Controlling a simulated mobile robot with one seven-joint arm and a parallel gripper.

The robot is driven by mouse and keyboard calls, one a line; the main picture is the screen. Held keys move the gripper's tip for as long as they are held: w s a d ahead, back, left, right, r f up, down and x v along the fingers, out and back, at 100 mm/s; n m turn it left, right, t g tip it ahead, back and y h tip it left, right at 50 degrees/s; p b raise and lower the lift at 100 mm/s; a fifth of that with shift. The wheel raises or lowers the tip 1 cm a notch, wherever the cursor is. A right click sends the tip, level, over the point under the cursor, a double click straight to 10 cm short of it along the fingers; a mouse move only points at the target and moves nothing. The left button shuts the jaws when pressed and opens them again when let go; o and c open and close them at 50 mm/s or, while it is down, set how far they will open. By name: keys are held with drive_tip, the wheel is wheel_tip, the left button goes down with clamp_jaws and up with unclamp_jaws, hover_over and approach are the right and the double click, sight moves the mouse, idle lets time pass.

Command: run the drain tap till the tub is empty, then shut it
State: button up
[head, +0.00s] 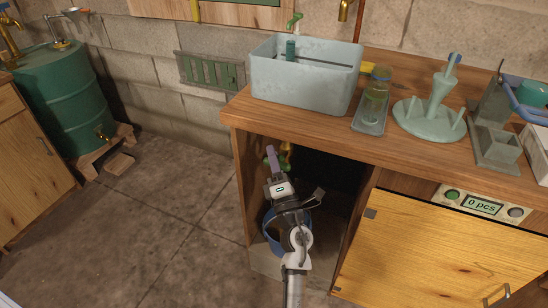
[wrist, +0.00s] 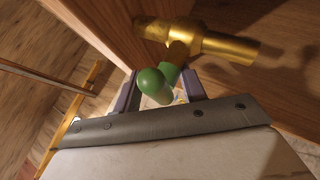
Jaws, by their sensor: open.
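The pale grey-green tub (head: 303,85) sits on the wooden counter. Its water level cannot be made out. The drain tap is a brass tap (wrist: 222,46) with a green handle (wrist: 158,80) ending in a round knob, inside the open cupboard below the tub. In the head view the tap (head: 287,150) is partly hidden behind my arm. My gripper (wrist: 160,90) is open, with the green handle between its two fingers. I cannot tell if either finger touches it. My gripper (head: 272,162) also shows in the head view at the cupboard opening.
A blue bucket (head: 270,225) stands in the cupboard, partly behind my arm. The cupboard's left side panel (wrist: 95,25) is close to my gripper. A yellow wooden door (head: 420,255) is to the right.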

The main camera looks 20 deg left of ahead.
drive_tip(key=b+v, duration=0.2)
drive_tip(key=v, duration=0.5)
idle(0.4)
